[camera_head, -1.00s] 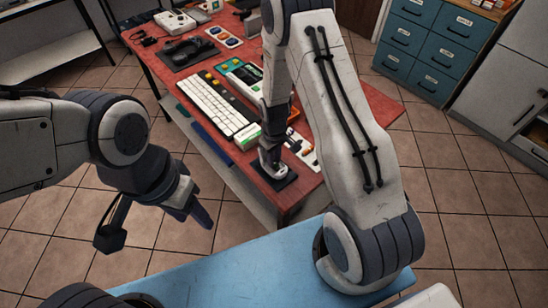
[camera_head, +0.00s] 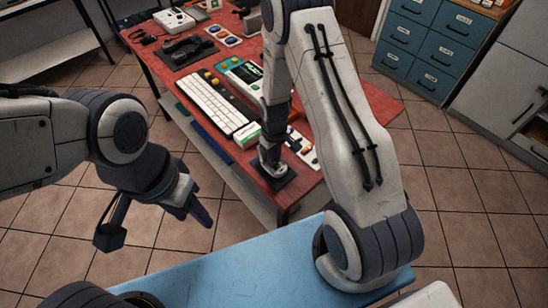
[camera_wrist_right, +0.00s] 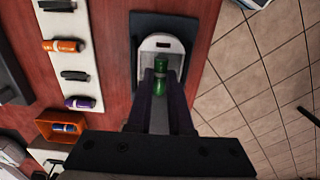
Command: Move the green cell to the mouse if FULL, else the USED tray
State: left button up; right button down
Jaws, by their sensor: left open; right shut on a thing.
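The green cell (camera_wrist_right: 160,74) is between the fingertips of my right gripper (camera_wrist_right: 162,86) in the right wrist view. The gripper is shut on it. The cell is over the open near end of the pale mouse (camera_wrist_right: 161,44); I cannot tell whether it touches the mouse. The mouse lies on a dark pad (camera_wrist_right: 144,27), which also shows in the head view (camera_head: 284,181). There my right gripper (camera_head: 270,163) points down at the pad and hides most of the mouse. My left gripper (camera_head: 198,211) hangs open and empty over the floor. I cannot identify the USED tray.
A white strip (camera_wrist_right: 70,89) holds an orange cell (camera_wrist_right: 62,46) and a purple cell (camera_wrist_right: 80,102). An orange tray (camera_wrist_right: 43,128) holds a blue cell (camera_wrist_right: 65,128). In the head view, a keyboard (camera_head: 217,103) and a device with a screen (camera_head: 246,74) lie further back on the red table (camera_head: 185,82).

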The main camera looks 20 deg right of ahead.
jog(key=shift+f+b, duration=0.35)
jog(key=shift+f, duration=0.1)
dwell(0.7)
jog(key=c, duration=1.1)
grip_release()
jog(key=shift+r, duration=0.2)
jog(key=shift+r+p, duration=1.45)
jog(key=shift+r, duration=0.15)
jog(key=o, duration=0.6)
jog(key=shift+c, duration=0.2)
